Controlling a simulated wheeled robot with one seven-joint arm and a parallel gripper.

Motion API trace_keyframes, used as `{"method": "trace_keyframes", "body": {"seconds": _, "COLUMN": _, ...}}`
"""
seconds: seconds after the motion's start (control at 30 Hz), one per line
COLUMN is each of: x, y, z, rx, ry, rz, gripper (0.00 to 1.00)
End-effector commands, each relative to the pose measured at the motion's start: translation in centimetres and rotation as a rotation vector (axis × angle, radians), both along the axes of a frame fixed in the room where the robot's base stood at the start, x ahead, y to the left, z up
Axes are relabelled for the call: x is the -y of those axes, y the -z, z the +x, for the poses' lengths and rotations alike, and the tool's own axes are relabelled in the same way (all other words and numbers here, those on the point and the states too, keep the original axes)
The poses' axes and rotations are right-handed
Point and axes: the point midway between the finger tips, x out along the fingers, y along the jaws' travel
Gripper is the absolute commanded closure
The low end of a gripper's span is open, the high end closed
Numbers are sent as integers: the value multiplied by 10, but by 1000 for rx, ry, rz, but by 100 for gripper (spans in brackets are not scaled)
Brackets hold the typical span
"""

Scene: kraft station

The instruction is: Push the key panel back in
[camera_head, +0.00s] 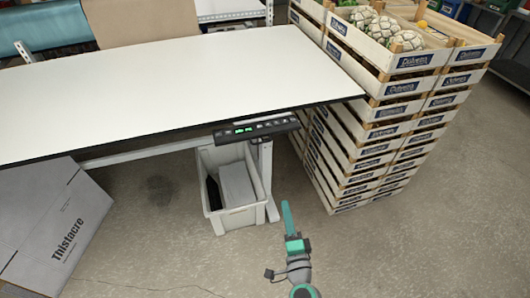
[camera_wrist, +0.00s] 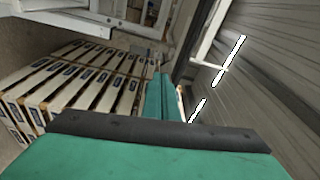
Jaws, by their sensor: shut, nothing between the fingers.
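The key panel (camera_head: 256,130) is a black strip with a green lit display and a row of buttons. In the head view it sticks out under the front edge of the white table (camera_head: 170,85), near the table's right end. My gripper (camera_head: 286,207) is shut and empty, with teal fingers, below and a little to the right of the panel and apart from it. In the wrist view the gripper's teal fingers (camera_wrist: 160,95) show at the centre. I cannot make out the panel in the wrist view.
A stack of wooden crates (camera_head: 375,130) stands right of the table; it also shows in the wrist view (camera_wrist: 70,85). A grey bin (camera_head: 234,216) stands under the panel, beside the table leg (camera_head: 267,175). A large cardboard box (camera_head: 50,225) leans at the left. The floor around my gripper is clear.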

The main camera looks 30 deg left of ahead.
Motion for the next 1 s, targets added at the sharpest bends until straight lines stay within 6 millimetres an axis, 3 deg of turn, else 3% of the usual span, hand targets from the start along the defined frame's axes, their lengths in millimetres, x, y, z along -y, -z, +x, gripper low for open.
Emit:
{"method": "trace_keyframes", "body": {"seconds": 0.1, "x": -25, "y": -32, "z": 15, "rx": 9, "ry": -92, "rz": 109, "gripper": 100}}
{"method": "trace_keyframes", "body": {"seconds": 0.3, "x": -44, "y": -58, "z": 22, "rx": 11, "ry": -171, "rz": 195, "gripper": 100}}
{"method": "trace_keyframes", "body": {"seconds": 0.57, "x": -63, "y": -64, "z": 36, "rx": 12, "ry": -178, "rz": 202, "gripper": 100}}
{"method": "trace_keyframes", "body": {"seconds": 1.0, "x": -124, "y": -79, "z": 87, "rx": 13, "ry": -177, "rz": 200, "gripper": 100}}
